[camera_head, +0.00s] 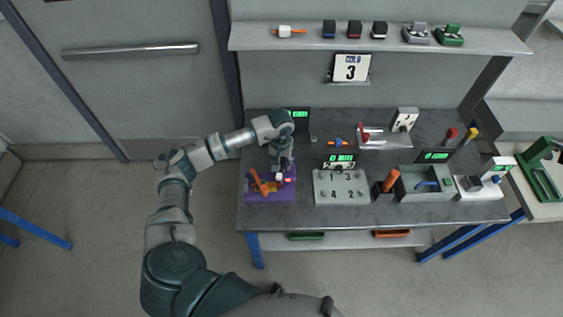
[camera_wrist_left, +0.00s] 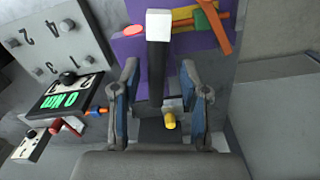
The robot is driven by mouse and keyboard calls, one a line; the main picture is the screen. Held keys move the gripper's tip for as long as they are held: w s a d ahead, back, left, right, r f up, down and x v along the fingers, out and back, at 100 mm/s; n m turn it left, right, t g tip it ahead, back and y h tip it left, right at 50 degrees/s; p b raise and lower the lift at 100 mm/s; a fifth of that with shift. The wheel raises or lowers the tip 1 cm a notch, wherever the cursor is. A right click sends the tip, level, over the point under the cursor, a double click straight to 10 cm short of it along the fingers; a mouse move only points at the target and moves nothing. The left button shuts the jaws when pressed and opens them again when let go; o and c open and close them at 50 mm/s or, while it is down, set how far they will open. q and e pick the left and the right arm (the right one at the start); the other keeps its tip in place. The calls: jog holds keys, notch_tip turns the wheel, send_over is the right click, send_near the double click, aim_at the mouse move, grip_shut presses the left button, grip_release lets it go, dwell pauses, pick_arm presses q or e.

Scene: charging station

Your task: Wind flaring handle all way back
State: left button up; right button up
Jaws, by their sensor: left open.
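A purple fixture (camera_head: 270,195) sits at the left end of the grey workbench. It carries an orange crossed handle (camera_head: 259,184), which also shows at the top of the left wrist view (camera_wrist_left: 212,28). A black bar with a white block-like end (camera_wrist_left: 158,25) stands out from the fixture, with a yellow peg (camera_wrist_left: 170,121) near its base. My left gripper (camera_head: 284,166) is above the fixture's right part. In the left wrist view its two fingers (camera_wrist_left: 160,100) are open, on either side of the black bar and apart from it. My right gripper is not in view.
A numbered grey panel (camera_head: 341,188) with a green-lit display stands right of the fixture. Another display (camera_head: 299,115) is behind the gripper. A grey bin (camera_head: 425,196) and several tools stand farther right. A shelf (camera_head: 385,40) hangs above the bench.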

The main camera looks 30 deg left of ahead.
pick_arm(q)
jog(key=shift+a+f, duration=0.1)
jog(key=shift+a, duration=0.1)
jog(key=shift+c, duration=0.5)
jog(key=shift+d, duration=0.1)
jog(key=c, duration=0.4)
jog(key=shift+d, duration=0.15)
grip_shut()
jog(key=shift+d, duration=0.25)
jog(key=shift+a, duration=0.2)
